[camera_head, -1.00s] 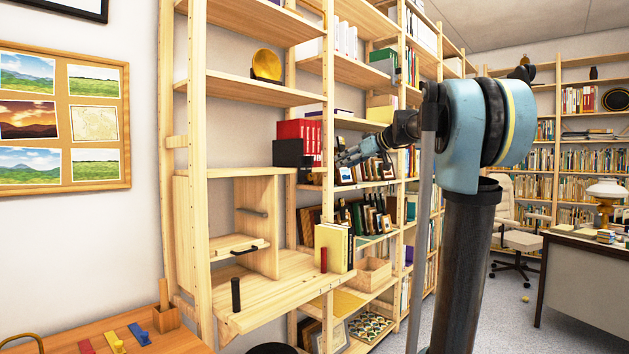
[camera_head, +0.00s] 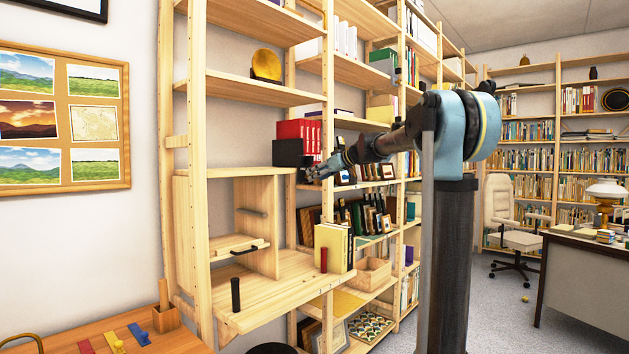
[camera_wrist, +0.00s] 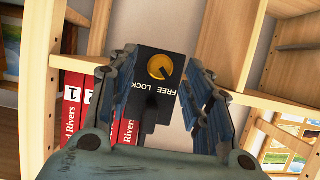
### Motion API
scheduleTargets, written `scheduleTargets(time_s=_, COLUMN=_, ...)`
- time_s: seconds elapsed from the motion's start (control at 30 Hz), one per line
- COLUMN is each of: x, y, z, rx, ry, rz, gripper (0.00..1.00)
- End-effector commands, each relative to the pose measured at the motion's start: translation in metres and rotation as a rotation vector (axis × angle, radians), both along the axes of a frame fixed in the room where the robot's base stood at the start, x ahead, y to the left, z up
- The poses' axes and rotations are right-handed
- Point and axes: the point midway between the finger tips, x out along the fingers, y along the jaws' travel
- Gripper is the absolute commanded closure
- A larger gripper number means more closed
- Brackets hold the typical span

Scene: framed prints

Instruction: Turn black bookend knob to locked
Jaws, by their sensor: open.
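The black bookend (camera_head: 288,153) stands on a shelf at the left end of a row of red books. In the wrist view the bookend (camera_wrist: 158,88) carries a round yellow-orange knob (camera_wrist: 160,66) with a small dark mark at its lower right. The words FREE and LOCK are printed below the knob, upside down; I cannot tell exactly which one the mark points to. My gripper (camera_head: 312,174) is beside the bookend in the head view. In the wrist view my gripper (camera_wrist: 163,90) is open, its fingers left and right of the knob, apart from it.
Red books (camera_wrist: 73,105) stand close to the left of the bookend in the wrist view. Wooden shelf boards and uprights (camera_wrist: 240,45) are near on the right. In the head view, a lower shelf (camera_head: 280,285) holds a yellow book (camera_head: 330,248) and a black cylinder (camera_head: 235,294).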

Motion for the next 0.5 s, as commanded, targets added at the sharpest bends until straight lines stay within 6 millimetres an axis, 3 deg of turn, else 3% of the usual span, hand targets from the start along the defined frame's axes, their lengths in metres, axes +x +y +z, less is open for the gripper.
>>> scheduleTargets(time_s=0.2, x=0.012, y=0.015, z=-0.008, rx=0.001, ry=0.001, rz=0.0, gripper=0.54)
scheduleTargets(time_s=0.5, x=0.014, y=0.018, z=-0.009, rx=0.001, ry=0.001, rz=0.0, gripper=0.54)
